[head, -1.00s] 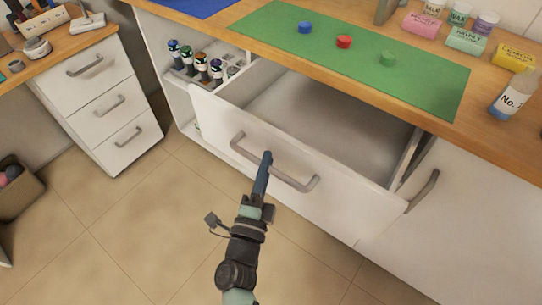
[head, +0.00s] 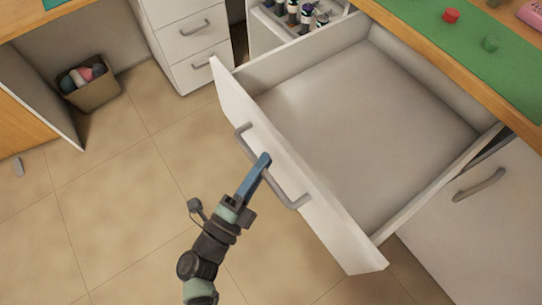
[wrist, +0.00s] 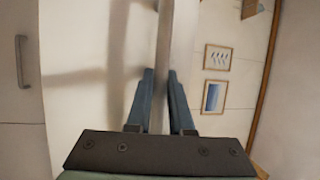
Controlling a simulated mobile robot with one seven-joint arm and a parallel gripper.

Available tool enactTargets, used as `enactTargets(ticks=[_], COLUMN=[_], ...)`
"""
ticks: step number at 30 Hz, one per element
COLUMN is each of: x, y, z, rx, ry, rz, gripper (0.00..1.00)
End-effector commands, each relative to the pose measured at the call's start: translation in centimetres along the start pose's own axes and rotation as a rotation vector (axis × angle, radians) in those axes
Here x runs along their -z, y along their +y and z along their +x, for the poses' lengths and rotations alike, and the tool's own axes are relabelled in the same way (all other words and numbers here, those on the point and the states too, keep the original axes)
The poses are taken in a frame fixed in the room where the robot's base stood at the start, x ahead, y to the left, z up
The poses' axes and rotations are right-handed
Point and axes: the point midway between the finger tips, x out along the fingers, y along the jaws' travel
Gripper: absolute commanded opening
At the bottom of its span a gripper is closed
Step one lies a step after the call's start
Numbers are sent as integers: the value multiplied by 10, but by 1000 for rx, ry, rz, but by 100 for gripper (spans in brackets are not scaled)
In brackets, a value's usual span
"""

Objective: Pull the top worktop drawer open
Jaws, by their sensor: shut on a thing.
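The top worktop drawer (head: 300,185) is pulled well out from under the worktop, and its inside is bare. Its grey bar handle (head: 290,196) runs across the white front. My gripper (head: 264,162) is shut on the handle near its middle. In the wrist view the two blue fingers of my gripper (wrist: 160,85) stand on either side of the handle bar (wrist: 163,50). The fingertips' far sides are partly hidden in the head view.
The wooden worktop (head: 440,60) carries a green mat (head: 415,12) with a red and a green piece. Bottles (head: 293,12) stand in a rack behind the drawer's left side. A white drawer unit (head: 190,40) and a bin (head: 92,92) are at the left.

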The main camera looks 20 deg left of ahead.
Motion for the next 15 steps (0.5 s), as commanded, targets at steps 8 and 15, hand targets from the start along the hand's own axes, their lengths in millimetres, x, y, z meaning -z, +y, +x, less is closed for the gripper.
enactTargets(ticks=[8, 15], x=[0, 0], y=[0, 0], z=[0, 0], rx=[1, 1], ry=[1, 1], rz=[0, 0], gripper=[0, 50])
